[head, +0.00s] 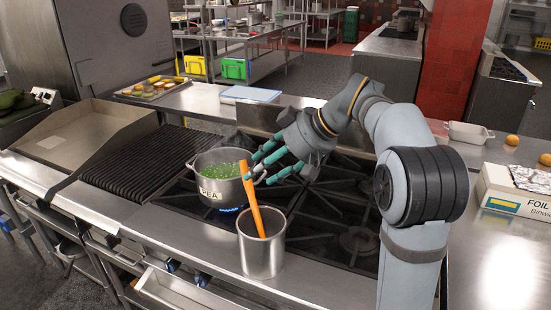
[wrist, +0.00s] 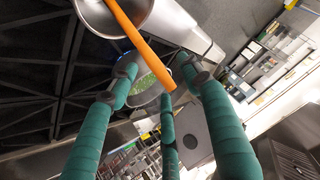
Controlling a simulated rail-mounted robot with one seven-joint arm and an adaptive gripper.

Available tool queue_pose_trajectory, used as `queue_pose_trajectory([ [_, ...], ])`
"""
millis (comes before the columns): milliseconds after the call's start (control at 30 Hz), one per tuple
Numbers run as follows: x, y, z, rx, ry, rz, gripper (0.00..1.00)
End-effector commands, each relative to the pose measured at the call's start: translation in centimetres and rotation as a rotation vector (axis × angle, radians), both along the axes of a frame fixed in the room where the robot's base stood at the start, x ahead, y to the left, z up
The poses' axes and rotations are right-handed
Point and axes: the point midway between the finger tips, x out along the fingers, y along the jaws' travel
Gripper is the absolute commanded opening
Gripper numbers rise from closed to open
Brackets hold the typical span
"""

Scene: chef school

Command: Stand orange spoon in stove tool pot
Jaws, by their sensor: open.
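The orange spoon (head: 253,205) stands in the steel stove tool pot (head: 262,256), its lower end inside and hidden, its upper end leaning left above the rim. In the wrist view the spoon (wrist: 138,42) reaches down from the tool pot (wrist: 147,8) toward my fingers. My gripper (head: 257,169), with teal fingers, is open beside the spoon's upper end. The fingers are spread around that end in the wrist view (wrist: 158,80), with no clear grip on it. I cannot tell whether a finger touches it.
A pot of green peas (head: 222,190) stands on the lit burner just behind the tool pot. A ribbed grill (head: 130,170) lies to the left. A foil box (head: 515,192) and a small metal tray (head: 468,134) are on the right counter. Black burner grates (head: 335,215) lie under my arm.

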Motion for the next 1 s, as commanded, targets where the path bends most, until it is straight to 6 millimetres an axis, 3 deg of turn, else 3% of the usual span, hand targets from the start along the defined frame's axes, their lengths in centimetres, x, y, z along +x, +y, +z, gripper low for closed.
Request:
queue_pose_trajectory([
  [500, -3.2, -6.2, 6.9, 0.000, -0.003, -0.002, 0.49],
  [1000, -3.8, -6.9, 7.9, 0.001, -0.001, 0.000, 0.49],
])
